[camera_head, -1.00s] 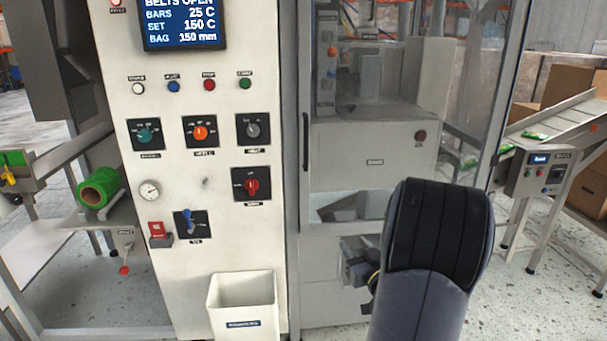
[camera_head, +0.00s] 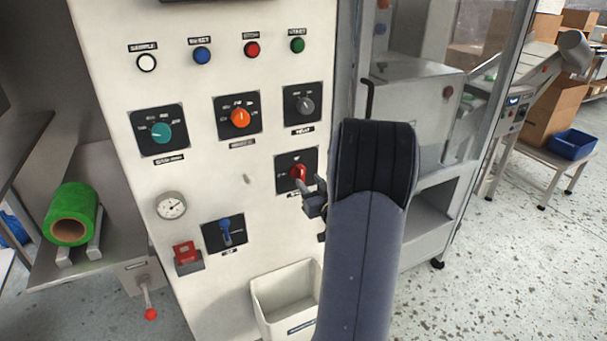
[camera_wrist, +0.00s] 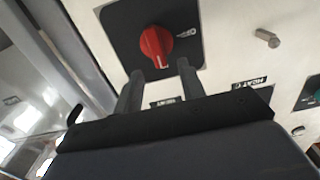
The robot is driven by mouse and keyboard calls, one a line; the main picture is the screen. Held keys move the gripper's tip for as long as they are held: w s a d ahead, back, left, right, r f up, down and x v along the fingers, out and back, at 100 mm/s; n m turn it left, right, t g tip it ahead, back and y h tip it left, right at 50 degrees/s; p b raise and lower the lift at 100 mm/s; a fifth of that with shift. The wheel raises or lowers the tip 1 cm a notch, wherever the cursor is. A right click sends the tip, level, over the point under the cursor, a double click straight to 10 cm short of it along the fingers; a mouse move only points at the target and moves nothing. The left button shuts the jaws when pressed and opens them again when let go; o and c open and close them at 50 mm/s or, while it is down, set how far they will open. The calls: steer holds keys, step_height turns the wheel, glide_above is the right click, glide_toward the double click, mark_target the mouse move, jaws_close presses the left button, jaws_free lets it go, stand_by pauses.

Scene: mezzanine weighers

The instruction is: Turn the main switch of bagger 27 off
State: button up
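The main switch is a red rotary knob (camera_head: 299,172) on a black square plate on the white control panel, right of the blue-handled switch. It also shows in the wrist view as a red knob (camera_wrist: 156,45) with a white mark towards the picture's bottom; its plate lettering is too small to read. My gripper (camera_head: 309,187) is just in front of the knob, partly covering its lower right. In the wrist view my gripper (camera_wrist: 157,76) has two fingers apart and nothing between them. The knob lies just beyond the fingertips; I cannot tell whether they touch it.
Above are selectors with teal (camera_head: 161,132), orange (camera_head: 240,117) and grey (camera_head: 306,104) knobs. A blue-handled switch (camera_head: 226,231), red lock-like piece (camera_head: 185,254) and gauge (camera_head: 171,206) sit left. A white bin (camera_head: 284,300) is below. A glazed door with a dark handle (camera_head: 370,98) stands right.

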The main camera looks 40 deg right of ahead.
mark_target(302, 173)
steer(key=shift+x, duration=2.25)
steer(key=shift+d, duration=0.1)
jaws_close()
